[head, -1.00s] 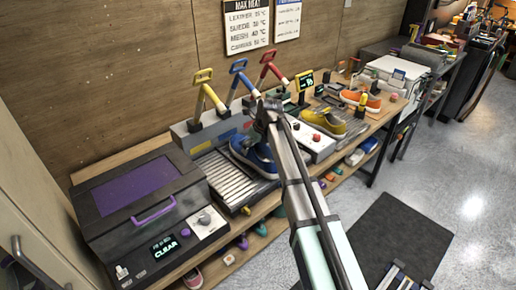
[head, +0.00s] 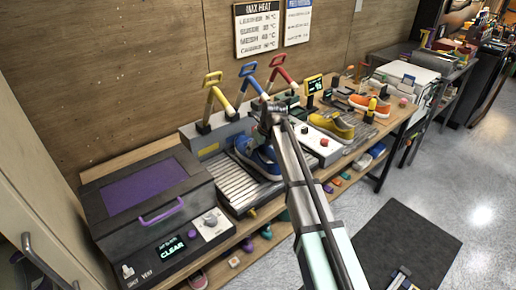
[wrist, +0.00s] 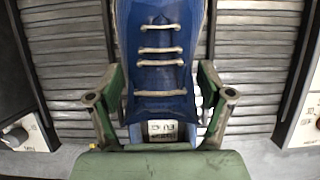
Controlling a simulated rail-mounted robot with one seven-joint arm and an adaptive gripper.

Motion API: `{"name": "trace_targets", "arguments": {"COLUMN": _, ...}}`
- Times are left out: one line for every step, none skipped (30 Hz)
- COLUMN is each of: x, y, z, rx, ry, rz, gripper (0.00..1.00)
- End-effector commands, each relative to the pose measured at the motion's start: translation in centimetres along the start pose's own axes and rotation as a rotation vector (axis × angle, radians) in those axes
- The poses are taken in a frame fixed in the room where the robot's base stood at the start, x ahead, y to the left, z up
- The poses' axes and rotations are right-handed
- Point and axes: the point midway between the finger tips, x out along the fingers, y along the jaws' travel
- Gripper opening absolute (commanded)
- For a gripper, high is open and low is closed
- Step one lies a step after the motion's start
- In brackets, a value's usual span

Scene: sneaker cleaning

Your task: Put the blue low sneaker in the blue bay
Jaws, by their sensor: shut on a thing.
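The blue low sneaker (head: 246,147) is at the right part of the ribbed metal bed, below the blue lever (head: 253,80). My gripper (wrist: 160,92) is shut on it, with one finger on each side. In the wrist view the blue sneaker (wrist: 158,77) fills the middle, pale laces upward, a white printed label at its near end. In the head view my wrist and arm hide part of the shoe. I cannot tell whether its sole touches the bed. The grey lever housing (head: 190,139) stands behind it; the bay fronts are largely hidden.
A purple-lidded machine (head: 145,190) stands at the left of the ribbed bed (head: 232,187). Yellow (head: 212,92) and red (head: 283,75) levers flank the blue one. A yellow shoe (head: 332,125) and an orange shoe (head: 368,105) lie farther right. The bed's left part is clear.

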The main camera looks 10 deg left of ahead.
Motion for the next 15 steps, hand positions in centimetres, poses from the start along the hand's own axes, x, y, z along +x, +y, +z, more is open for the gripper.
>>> {"name": "trace_targets", "arguments": {"x": 0.03, "y": -0.01, "z": 0.0, "rx": 0.0, "ry": -0.001, "rz": 0.0, "gripper": 0.28}}
{"name": "trace_targets", "arguments": {"x": 0.07, "y": -0.01, "z": -0.01, "rx": 0.0, "ry": -0.001, "rz": 0.0, "gripper": 0.28}}
{"name": "trace_targets", "arguments": {"x": 0.12, "y": -0.01, "z": -0.03, "rx": 0.0, "ry": -0.001, "rz": 0.0, "gripper": 0.28}}
{"name": "trace_targets", "arguments": {"x": 0.16, "y": -0.01, "z": -0.05, "rx": 0.0, "ry": -0.001, "rz": 0.0, "gripper": 0.28}}
{"name": "trace_targets", "arguments": {"x": 0.2, "y": -0.01, "z": -0.07, "rx": 0.0, "ry": -0.001, "rz": 0.0, "gripper": 0.28}}
{"name": "trace_targets", "arguments": {"x": 0.25, "y": -0.01, "z": -0.09, "rx": 0.0, "ry": -0.001, "rz": 0.0, "gripper": 0.28}}
{"name": "trace_targets", "arguments": {"x": 0.29, "y": -0.01, "z": -0.1, "rx": 0.0, "ry": -0.001, "rz": 0.0, "gripper": 0.28}}
{"name": "trace_targets", "arguments": {"x": 0.32, "y": -0.01, "z": -0.12, "rx": 0.0, "ry": -0.001, "rz": 0.0, "gripper": 0.28}}
{"name": "trace_targets", "arguments": {"x": 0.37, "y": 0.0, "z": -0.14, "rx": 0.0, "ry": -0.001, "rz": 0.0, "gripper": 0.28}}
{"name": "trace_targets", "arguments": {"x": 0.41, "y": -0.01, "z": -0.15, "rx": 0.0, "ry": -0.001, "rz": 0.0, "gripper": 0.28}}
{"name": "trace_targets", "arguments": {"x": 0.44, "y": -0.01, "z": -0.16, "rx": 0.0, "ry": -0.001, "rz": 0.0, "gripper": 0.28}}
{"name": "trace_targets", "arguments": {"x": 0.49, "y": -0.01, "z": -0.19, "rx": 0.0, "ry": -0.001, "rz": 0.0, "gripper": 0.28}}
{"name": "trace_targets", "arguments": {"x": 0.53, "y": -0.01, "z": -0.2, "rx": 0.0, "ry": -0.001, "rz": 0.0, "gripper": 0.28}}
{"name": "trace_targets", "arguments": {"x": 0.56, "y": -0.01, "z": -0.22, "rx": 0.0, "ry": -0.001, "rz": 0.0, "gripper": 0.28}}
{"name": "trace_targets", "arguments": {"x": 0.61, "y": -0.01, "z": -0.23, "rx": 0.0, "ry": -0.001, "rz": 0.0, "gripper": 0.28}}
